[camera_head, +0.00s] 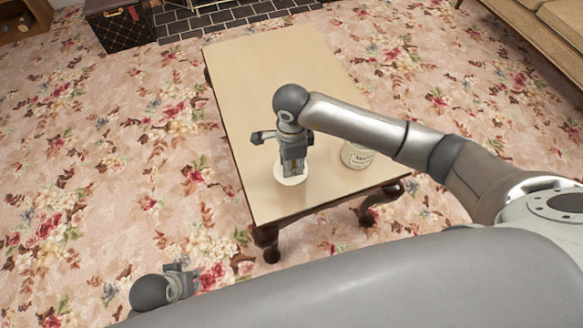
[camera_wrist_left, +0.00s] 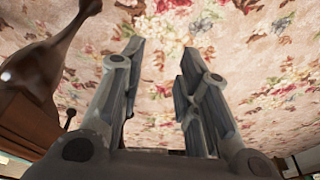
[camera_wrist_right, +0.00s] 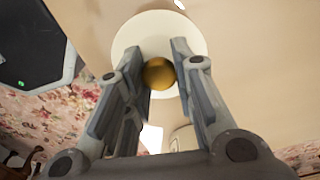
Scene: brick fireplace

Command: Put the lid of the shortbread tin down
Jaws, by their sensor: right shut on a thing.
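The lid of the shortbread tin is a cream disc (camera_head: 291,179) with a round gold knob (camera_wrist_right: 159,74). My right gripper (camera_head: 292,170) is shut on this knob, pointing down over the near part of the table. The lid also shows in the right wrist view (camera_wrist_right: 135,35). I cannot tell whether it touches the tabletop or hangs just above it. The cream tin (camera_head: 357,155) with dark lettering stands right of the lid, partly hidden by my right arm. My left gripper (camera_wrist_left: 158,65) is open and empty over the carpet, left of the table's near end.
The pale wooden table (camera_head: 262,75) has dark carved legs, and its far part is bare. Flowered carpet (camera_head: 100,150) surrounds it. A dark patterned trunk (camera_head: 120,25) stands at the back left by the brick hearth (camera_head: 220,18).

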